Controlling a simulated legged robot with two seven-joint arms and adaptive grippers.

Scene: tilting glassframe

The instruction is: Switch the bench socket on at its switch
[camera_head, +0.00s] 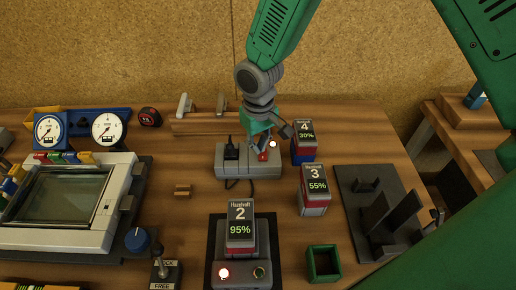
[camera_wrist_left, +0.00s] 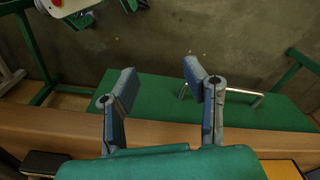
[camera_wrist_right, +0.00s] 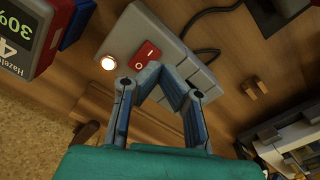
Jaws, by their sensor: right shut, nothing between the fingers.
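The bench socket (camera_head: 232,168) is a grey box at the back middle of the bench, with a black plug (camera_head: 231,148) in its left part. Its red rocker switch (camera_wrist_right: 147,55) shows clearly in the right wrist view, beside a glowing pale lamp (camera_wrist_right: 108,63). My right gripper (camera_wrist_right: 158,70) is shut and empty, its fingertips close to the switch; I cannot tell whether they touch it. In the head view the right gripper (camera_head: 262,150) is over the socket's right part and partly hides the switch. My left gripper (camera_wrist_left: 160,78) is open and empty, away from the socket.
Display blocks numbered 4 (camera_head: 304,133) and 3 (camera_head: 313,182) stand close to the right of the socket, and block 2 (camera_head: 240,222) is in front. A black cable leaves the socket's front. A small wooden block (camera_head: 182,190) lies left, with bare bench around it.

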